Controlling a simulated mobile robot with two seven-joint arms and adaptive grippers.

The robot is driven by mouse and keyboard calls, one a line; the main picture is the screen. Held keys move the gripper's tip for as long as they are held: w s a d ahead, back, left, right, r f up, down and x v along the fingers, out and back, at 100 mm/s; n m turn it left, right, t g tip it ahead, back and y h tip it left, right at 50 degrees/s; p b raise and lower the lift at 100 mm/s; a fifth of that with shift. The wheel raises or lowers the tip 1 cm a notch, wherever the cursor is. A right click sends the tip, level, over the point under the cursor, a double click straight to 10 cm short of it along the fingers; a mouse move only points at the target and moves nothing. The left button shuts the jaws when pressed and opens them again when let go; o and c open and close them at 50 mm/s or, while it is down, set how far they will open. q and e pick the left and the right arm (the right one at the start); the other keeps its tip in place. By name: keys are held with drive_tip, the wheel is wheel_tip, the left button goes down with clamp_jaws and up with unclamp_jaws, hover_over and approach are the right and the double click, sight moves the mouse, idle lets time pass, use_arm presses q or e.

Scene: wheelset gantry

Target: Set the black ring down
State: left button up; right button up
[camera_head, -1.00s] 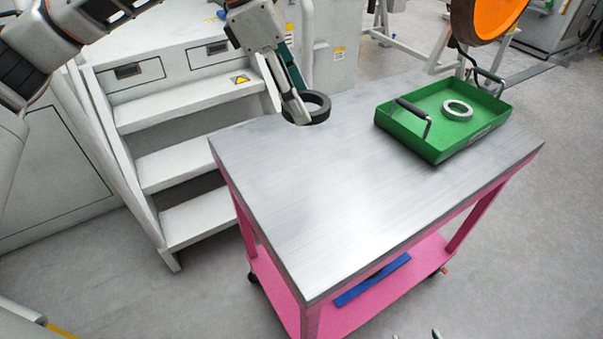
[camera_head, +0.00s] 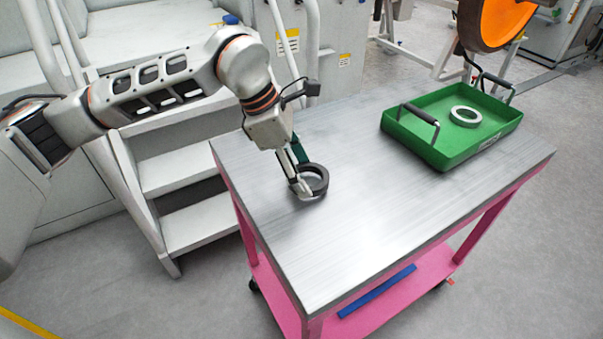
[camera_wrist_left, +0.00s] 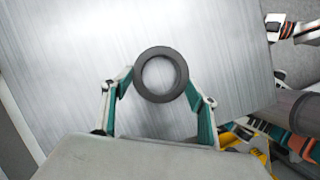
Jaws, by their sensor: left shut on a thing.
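The black ring (camera_head: 324,179) is at the left part of the grey tabletop (camera_head: 370,215), lying roughly flat. My left gripper (camera_head: 301,186) comes down on it from above and is shut on it. In the left wrist view the black ring (camera_wrist_left: 162,98) sits between the two teal-padded fingers of my left gripper (camera_wrist_left: 160,84), one on each side, with bare metal tabletop showing through its hole. The ring is at or very close to the tabletop; I cannot tell whether it touches. My right gripper is not clearly seen.
A green tray (camera_head: 446,161) with black handles stands at the tabletop's far right, with a light grey ring (camera_head: 456,117) inside. The middle and front of the tabletop are clear. White steps (camera_head: 187,215) stand left of the pink cart (camera_head: 428,272). A blue bar (camera_head: 377,291) lies on its lower shelf.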

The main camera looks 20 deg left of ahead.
use_arm(q)
drive_tip(key=shift+f, duration=0.6)
drive_tip(key=o, duration=1.2)
drive_tip(key=shift+f, duration=0.1)
drive_tip(key=p+v, duration=0.1)
drive_tip(key=v, duration=1.1)
